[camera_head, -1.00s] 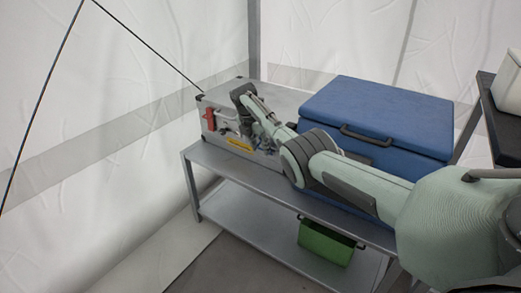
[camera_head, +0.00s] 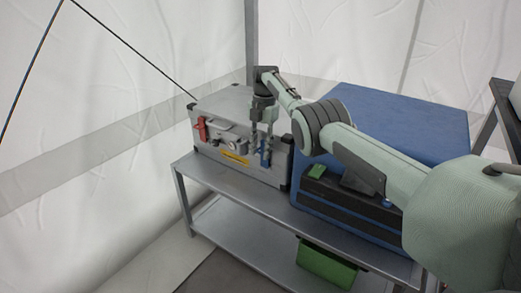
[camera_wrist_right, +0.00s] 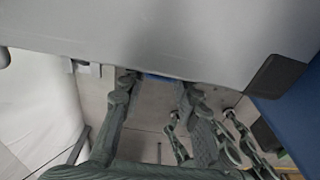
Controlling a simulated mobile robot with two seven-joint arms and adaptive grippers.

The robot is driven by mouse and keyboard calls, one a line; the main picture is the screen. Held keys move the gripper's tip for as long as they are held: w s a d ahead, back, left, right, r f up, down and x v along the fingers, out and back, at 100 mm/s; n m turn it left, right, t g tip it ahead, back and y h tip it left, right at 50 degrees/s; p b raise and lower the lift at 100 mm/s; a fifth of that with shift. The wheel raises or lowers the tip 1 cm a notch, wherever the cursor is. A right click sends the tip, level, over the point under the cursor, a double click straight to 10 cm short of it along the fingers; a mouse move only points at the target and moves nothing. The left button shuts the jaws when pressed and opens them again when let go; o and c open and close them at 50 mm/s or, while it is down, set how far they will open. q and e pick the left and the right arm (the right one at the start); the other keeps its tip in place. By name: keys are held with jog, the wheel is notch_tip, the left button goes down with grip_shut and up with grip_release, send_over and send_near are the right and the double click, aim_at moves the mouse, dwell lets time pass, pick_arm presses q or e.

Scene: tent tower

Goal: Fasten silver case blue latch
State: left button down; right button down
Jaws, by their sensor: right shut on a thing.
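The silver case (camera_head: 225,108) stands shut at the left end of the metal bench. A red latch (camera_head: 201,129) is on the left of its front, and the blue latch (camera_head: 265,157) is on the right of its front. My right gripper (camera_head: 261,141) reaches down in front of the case at the blue latch. In the right wrist view, the two fingers of the right gripper (camera_wrist_right: 158,82) stand on either side of a blue strip of the latch (camera_wrist_right: 160,77), under the case's lid edge. The exact contact and the latch's full position are partly hidden. My left gripper is not in view.
A large blue case (camera_head: 400,118) stands close on the right of the silver case, partly behind my right arm. A green bin (camera_head: 326,265) is on the lower shelf. White tent walls rise behind and to the left. A dark stand (camera_head: 508,115) is at the right edge.

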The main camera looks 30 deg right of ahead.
jog(key=c, duration=1.1)
grip_release()
jog(key=shift+d, duration=0.1)
jog(key=shift+c, duration=0.2)
jog(key=shift+r, duration=0.1)
notch_tip(320, 180, up, 12)
jog(key=d, duration=0.1)
jog(key=shift+w, duration=0.2)
jog(key=shift+f, duration=0.25)
